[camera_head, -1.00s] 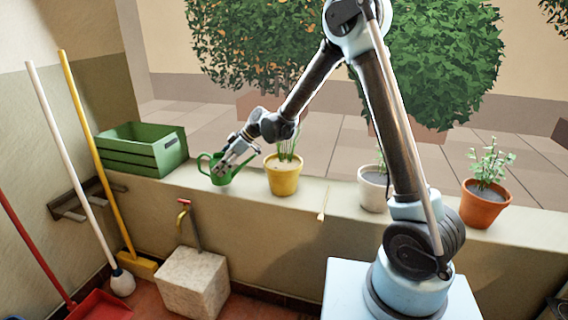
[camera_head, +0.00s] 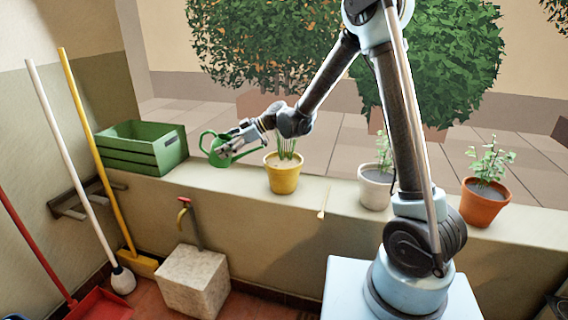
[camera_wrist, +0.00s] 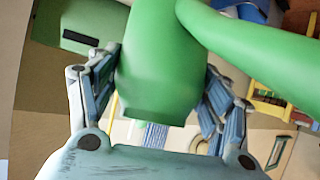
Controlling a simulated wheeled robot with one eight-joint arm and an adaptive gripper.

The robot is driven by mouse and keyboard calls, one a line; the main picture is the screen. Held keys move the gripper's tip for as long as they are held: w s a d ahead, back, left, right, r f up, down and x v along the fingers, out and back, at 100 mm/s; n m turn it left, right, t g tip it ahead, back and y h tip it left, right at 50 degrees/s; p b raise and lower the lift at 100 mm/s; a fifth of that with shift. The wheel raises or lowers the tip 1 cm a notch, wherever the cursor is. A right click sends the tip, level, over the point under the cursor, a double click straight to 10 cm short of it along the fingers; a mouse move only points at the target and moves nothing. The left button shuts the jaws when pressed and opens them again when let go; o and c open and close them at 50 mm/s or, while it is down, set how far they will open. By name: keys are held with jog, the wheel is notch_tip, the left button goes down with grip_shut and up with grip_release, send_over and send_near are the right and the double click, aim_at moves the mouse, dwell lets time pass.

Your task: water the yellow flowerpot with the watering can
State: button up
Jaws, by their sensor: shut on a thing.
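The green watering can (camera_head: 217,158) is in my gripper, raised above the ledge and tilted, with its spout side toward the yellow flowerpot (camera_head: 283,180). The yellow pot stands upright on the ledge, just right of the can, with green shoots in it. My gripper (camera_head: 232,147) is shut on the can. In the wrist view the can's green body (camera_wrist: 160,65) sits between both fingers, with a long green part running to the upper right. I see no water coming out.
A green crate (camera_head: 120,158) stands on the ledge (camera_head: 235,187) at the left. A white pot (camera_head: 375,190) and a terracotta pot (camera_head: 484,205) stand to the right. A tap (camera_head: 184,208) rises above a stone block below the ledge.

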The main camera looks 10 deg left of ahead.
aim_at(221, 162)
jog(key=shift+w+d+r+g+y+p, duration=0.15)
jog(key=shift+d+r+y+p, duration=0.2)
jog(key=shift+r, duration=0.75)
jog(key=shift+d+r+g+y+p, duration=0.15)
jog(key=shift+d+r+y, duration=0.3)
jog(key=shift+r, duration=0.65)
jog(key=shift+w+d+r+g+y+p, duration=0.1)
jog(key=shift+d+r+y+p, duration=0.25)
jog(key=shift+r, duration=0.75)
jog(key=shift+d+r+y, duration=0.2)
jog(key=shift+r+y, duration=0.05)
jog(key=shift+r, duration=0.05)
jog(key=shift+w+d+r+y+p, duration=0.1)
jog(key=shift+d+r+y+p, duration=0.3)
jog(key=shift+d+r, duration=0.25)
